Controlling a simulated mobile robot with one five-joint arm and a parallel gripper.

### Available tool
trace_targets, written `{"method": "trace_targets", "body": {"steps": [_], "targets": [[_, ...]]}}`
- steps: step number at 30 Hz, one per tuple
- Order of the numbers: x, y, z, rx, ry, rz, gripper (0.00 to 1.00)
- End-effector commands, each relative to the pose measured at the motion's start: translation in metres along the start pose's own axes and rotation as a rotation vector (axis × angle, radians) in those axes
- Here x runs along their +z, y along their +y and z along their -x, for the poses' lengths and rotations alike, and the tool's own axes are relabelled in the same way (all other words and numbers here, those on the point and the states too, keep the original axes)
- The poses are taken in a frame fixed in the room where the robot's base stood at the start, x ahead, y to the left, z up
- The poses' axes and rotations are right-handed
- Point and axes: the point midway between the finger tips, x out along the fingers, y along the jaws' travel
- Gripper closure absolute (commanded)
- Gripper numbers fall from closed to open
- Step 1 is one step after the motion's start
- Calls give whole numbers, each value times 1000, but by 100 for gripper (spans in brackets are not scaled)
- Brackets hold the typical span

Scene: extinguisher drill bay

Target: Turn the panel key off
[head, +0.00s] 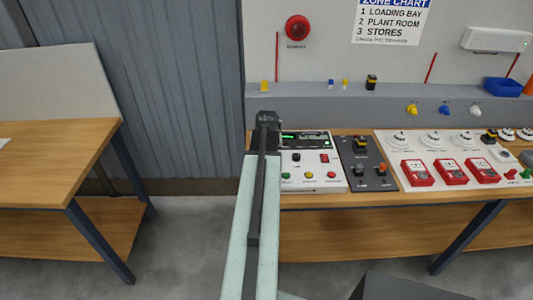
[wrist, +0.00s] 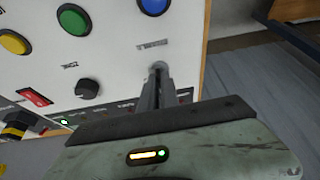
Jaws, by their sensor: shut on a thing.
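The white control panel (head: 312,178) stands on the bench, with a lit display strip and several coloured buttons. My gripper (head: 267,122) reaches over the panel's left end and hides that part in the head view. In the wrist view my gripper (wrist: 157,88) points at the panel face (wrist: 120,55), its narrow fingers closed together at a small round metal fitting, the panel key (wrist: 158,67), beside a printed label. The fingers cover most of the key, so its turned position cannot be told.
A dark switch panel (head: 367,178) and red call points (head: 417,173) stand to the right. Open floor lies left.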

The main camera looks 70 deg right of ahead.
Motion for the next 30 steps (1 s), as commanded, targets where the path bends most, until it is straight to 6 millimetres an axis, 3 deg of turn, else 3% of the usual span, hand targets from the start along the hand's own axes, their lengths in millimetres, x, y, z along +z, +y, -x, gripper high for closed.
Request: {"method": "trace_targets", "body": {"steps": [2, 5, 17, 30], "targets": [[-3, -3, 0, -5, 7, 1, 100], [-2, -3, 0, -5, 6, 1, 73], [-1, -1, 5, -2, 2, 0, 73], [-3, -3, 77, -3, 3, 0, 73]]}}
